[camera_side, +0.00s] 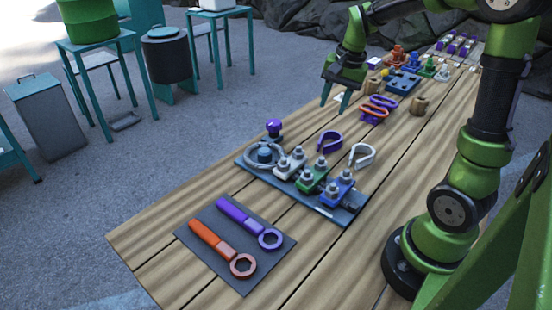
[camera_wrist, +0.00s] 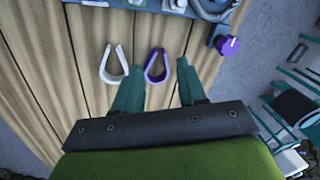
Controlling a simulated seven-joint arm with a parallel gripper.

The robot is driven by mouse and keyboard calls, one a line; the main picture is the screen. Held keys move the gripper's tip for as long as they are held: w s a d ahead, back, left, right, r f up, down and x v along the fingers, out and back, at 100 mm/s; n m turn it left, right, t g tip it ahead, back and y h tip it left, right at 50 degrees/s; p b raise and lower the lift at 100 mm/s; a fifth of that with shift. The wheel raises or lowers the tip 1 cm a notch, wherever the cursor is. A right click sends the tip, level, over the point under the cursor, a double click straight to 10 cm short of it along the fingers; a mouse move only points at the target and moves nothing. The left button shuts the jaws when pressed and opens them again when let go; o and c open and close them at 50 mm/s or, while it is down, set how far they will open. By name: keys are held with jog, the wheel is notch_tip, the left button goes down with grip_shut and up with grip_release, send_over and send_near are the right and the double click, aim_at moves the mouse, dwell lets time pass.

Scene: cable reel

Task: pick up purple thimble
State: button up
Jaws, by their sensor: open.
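The purple thimble (camera_side: 322,145), an open teardrop-shaped loop, lies on the wooden table behind the grey plate of clamps. In the wrist view the purple thimble (camera_wrist: 150,72) shows between my two teal fingers, in line with the gap. My gripper (camera_side: 337,97) is open and empty. In the side view it hangs above the table, apart from the thimble and beyond it. The wrist view shows both fingertips of my gripper (camera_wrist: 160,66) spread apart. A whitish thimble (camera_side: 371,156) lies beside the purple one, and it also shows in the wrist view (camera_wrist: 104,66).
A grey plate (camera_side: 322,211) with several bolted clamps stands close in front of the thimbles. A purple knob (camera_side: 273,127) rises at its left corner. Purple and orange oval rings (camera_side: 373,112), a wooden block (camera_side: 419,105) and a blue block (camera_side: 402,81) are farther back.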

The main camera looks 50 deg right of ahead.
jog(key=w+d+f+m+g, duration=0.1)
jog(key=d+f+m+g, duration=0.2)
jog(key=d, duration=0.4)
jog(key=m, duration=0.5)
send_over(337, 142)
jog(key=shift+t, duration=0.4)
jog(key=f, duration=0.9)
jog(key=shift+s+d+f, duration=0.15)
jog(key=shift+d+f, duration=0.05)
jog(key=shift+f, duration=0.15)
jog(key=f, duration=0.5)
jog(key=shift+w+a+f, duration=0.1)
jog(key=shift+w+f, duration=0.1)
jog(key=shift+f, duration=0.1)
grip_shut()
